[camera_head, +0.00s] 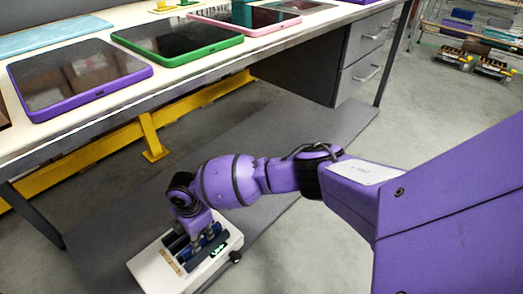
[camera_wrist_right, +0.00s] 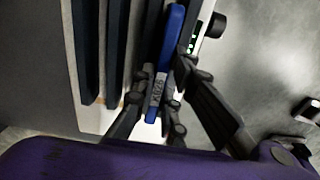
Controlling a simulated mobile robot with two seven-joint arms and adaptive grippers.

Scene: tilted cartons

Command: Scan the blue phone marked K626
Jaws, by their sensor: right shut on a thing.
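A blue phone (camera_wrist_right: 174,35) stands on edge in the right wrist view. A pale label on its near end (camera_wrist_right: 157,88) carries small dark characters, hard to read at this angle. My right gripper (camera_wrist_right: 162,78) is shut on this phone, one finger on each side. In the head view my right gripper (camera_head: 203,236) points down over a white slotted box (camera_head: 150,274). Whether the phone's lower edge is seated in a slot cannot be told. My left gripper is in neither view.
The box has dark slots, a green lit display (camera_head: 217,250) and a black knob (camera_head: 236,256). A bench (camera_head: 190,68) behind holds a purple-framed tablet (camera_head: 80,76), a green-framed one (camera_head: 178,37) and a pink-framed one (camera_head: 247,19). Open floor lies right of the box.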

